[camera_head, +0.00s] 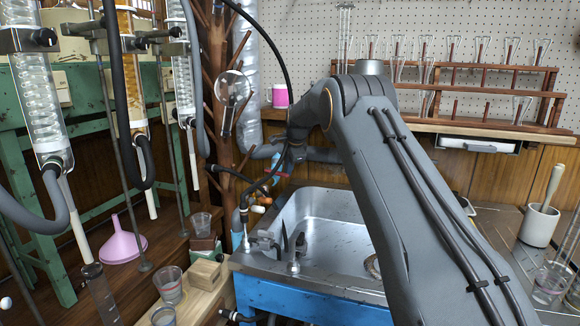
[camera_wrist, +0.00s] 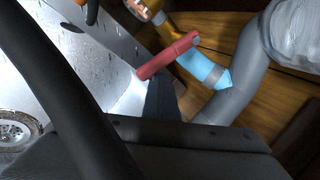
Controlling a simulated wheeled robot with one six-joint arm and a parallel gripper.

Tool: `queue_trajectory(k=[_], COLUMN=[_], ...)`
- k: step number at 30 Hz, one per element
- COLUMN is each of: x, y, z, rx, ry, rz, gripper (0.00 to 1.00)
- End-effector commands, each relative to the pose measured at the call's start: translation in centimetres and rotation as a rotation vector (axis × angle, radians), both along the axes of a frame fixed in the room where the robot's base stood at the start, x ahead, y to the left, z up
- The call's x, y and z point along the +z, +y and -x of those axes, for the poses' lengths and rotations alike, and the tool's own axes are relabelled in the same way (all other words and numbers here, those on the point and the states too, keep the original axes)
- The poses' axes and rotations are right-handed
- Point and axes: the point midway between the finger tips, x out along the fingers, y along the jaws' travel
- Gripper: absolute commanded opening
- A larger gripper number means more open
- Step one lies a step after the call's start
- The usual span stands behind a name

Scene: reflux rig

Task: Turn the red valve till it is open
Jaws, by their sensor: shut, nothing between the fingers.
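The red valve shows as a red bar-shaped handle (camera_wrist: 166,57) in the wrist view, set beside a light-blue pipe (camera_wrist: 204,68). The handle lies slantwise, crossing the line of the pipe. My gripper (camera_wrist: 160,88) is shut and empty, its dark fingertips just below the handle in the picture. I cannot tell whether they touch it. In the head view, my arm reaches to the back of the sink, where a small red piece (camera_head: 284,175) shows by the pipes. My fingers are mostly hidden there by hoses and arm links.
The metal sink (camera_head: 325,225) lies below my arm. A black hose crosses the wrist view at left. A grey pipe (camera_wrist: 240,88) runs behind the valve. Glass condensers (camera_head: 42,100) and a green frame stand at left. Test-tube racks (camera_head: 490,85) are on the back shelf.

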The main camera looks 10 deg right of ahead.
Motion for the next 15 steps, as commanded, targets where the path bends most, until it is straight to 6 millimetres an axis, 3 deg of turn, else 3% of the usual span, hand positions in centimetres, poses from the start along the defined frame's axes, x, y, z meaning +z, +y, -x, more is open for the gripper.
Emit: queue_trajectory(k=[15], x=[0.1], y=[2.6], z=[2.8], rx=[0.001], ry=[0.002], rz=[0.001], gripper=[0.0])
